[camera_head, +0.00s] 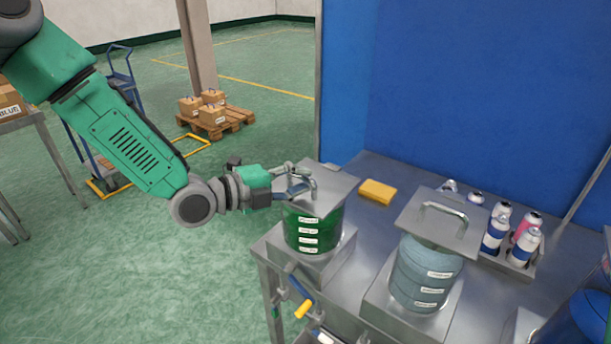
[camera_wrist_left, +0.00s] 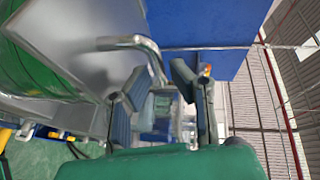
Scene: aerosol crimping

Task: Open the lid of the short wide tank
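A green tank (camera_head: 312,232) with white labels stands at the front left of the metal bench. Its square grey lid (camera_head: 338,184) lies on top, with a bent metal handle (camera_head: 313,187). My left gripper (camera_head: 297,190) is at this handle, coming in from the left. In the left wrist view the fingers of my left gripper (camera_wrist_left: 162,90) are apart, and one end of the handle (camera_wrist_left: 130,43) reaches between their tips. Contact with the handle cannot be told. A light blue tank (camera_head: 425,275) with a similar handled lid (camera_head: 438,222) stands to the right. My right gripper is out of view.
A yellow block (camera_head: 378,192) lies behind the tanks on the bench (camera_head: 372,227). A tray (camera_head: 524,266) of several spray cans stands at the right. A blue panel (camera_head: 480,90) rises behind. A valve with a yellow handle (camera_head: 303,309) juts out below the green tank.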

